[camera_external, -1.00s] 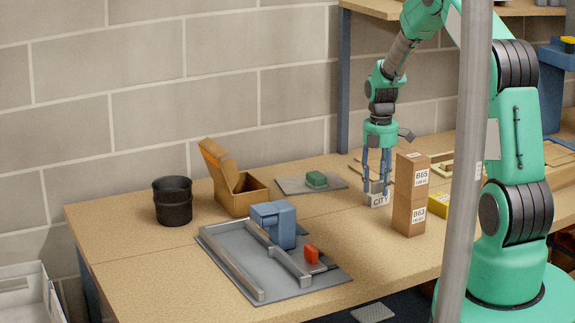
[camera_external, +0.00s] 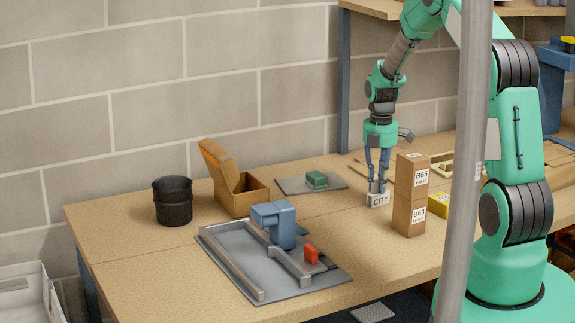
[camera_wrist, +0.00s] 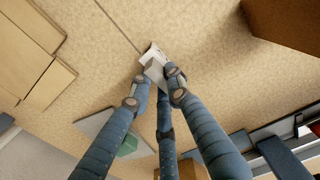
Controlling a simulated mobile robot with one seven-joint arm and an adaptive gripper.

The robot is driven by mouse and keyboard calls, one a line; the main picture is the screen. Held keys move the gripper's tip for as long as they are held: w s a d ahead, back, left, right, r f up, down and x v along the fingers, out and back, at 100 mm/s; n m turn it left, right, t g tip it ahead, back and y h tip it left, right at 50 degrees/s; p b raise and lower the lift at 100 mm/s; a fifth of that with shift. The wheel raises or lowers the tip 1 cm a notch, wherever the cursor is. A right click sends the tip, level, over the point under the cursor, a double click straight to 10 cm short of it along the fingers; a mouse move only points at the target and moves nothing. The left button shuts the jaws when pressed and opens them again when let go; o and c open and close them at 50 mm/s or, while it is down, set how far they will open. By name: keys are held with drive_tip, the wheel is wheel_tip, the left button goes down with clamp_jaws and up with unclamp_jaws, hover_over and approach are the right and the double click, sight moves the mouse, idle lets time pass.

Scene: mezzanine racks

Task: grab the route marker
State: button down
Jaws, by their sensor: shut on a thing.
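The route marker (camera_external: 378,200) is a small white block lettered "CITY", upright on the wooden table in the external view. In the wrist view the white marker (camera_wrist: 154,66) sits between the fingertips. My gripper (camera_external: 378,189) points down from above, and its blue fingers are shut on the marker. The fingers also show in the wrist view (camera_wrist: 158,85), closed around the marker's sides. The fingertips cover part of the marker. I cannot tell whether it still touches the table.
Stacked cardboard boxes (camera_external: 410,195) labelled B65 and B63 stand close at the right. A grey plate with a green block (camera_external: 316,180) lies to the left. A blue-grey fixture (camera_external: 275,224), an open cardboard box (camera_external: 240,197) and a black bin (camera_external: 173,202) stand farther left.

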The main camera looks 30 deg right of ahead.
drive_tip(key=shift+r, duration=0.1)
drive_tip(key=shift+r+p, duration=0.45)
drive_tip(key=shift+r, duration=4.45)
